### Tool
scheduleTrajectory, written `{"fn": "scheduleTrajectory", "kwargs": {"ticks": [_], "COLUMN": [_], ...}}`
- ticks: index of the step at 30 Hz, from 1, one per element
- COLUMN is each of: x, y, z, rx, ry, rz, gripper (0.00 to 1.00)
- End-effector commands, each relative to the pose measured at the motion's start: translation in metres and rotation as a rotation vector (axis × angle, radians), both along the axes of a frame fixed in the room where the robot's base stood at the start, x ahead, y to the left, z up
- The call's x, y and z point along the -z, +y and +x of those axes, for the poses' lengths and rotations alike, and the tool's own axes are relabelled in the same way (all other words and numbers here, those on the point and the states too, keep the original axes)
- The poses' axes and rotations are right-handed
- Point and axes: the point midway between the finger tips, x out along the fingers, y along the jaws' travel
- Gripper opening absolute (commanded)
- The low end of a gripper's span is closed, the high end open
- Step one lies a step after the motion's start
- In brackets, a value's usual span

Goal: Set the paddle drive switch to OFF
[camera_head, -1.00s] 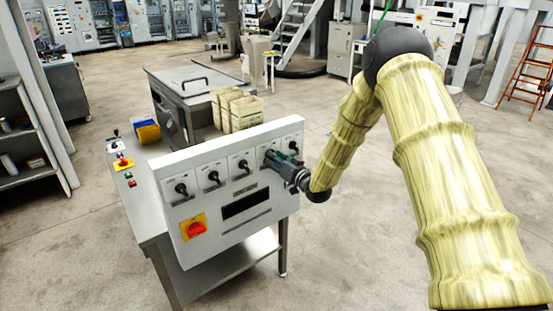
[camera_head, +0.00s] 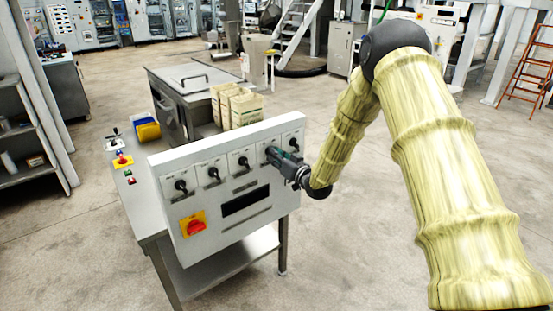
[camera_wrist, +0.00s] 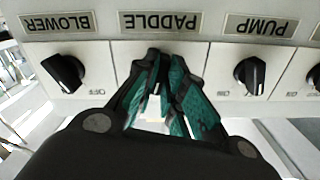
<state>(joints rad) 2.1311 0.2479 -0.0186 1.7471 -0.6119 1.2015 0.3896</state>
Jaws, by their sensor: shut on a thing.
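The paddle drive switch is under the PADDLE label (camera_wrist: 160,23) in the wrist view, which shows the panel upside down. In the head view it is the fourth knob from the left on the white control panel (camera_head: 230,205). My gripper (camera_wrist: 166,62) has its green-padded fingers closed together around this knob. My gripper (camera_head: 270,155) also shows against the panel's upper right part in the head view. The fingers hide nearly all of the knob, so I cannot tell which way it points.
The blower knob (camera_wrist: 63,73) and the pump knob (camera_wrist: 250,75) stand close on either side. A red and yellow rotary switch (camera_head: 194,225) is at the panel's lower left. Paper bags (camera_head: 245,108) stand behind the panel.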

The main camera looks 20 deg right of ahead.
Motion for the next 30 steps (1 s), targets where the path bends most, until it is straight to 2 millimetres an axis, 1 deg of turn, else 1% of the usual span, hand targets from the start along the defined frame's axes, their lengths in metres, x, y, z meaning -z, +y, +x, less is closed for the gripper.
{"fn": "scheduleTrajectory", "kwargs": {"ticks": [1,18,24,30], "x": [0.0039,0.004,0.0027,0.0011], "y": [-0.0018,-0.0023,-0.0029,-0.0031], "z": [0.0002,0.0005,0.0005,0.0007], "rx": [0.003,0.002,0.002,0.003], "ry": [-0.011,-0.168,-0.205,-0.225], "rz": [-0.03,-0.466,-0.568,-0.625], "gripper": [0.0,0.0,0.0,0.0]}}
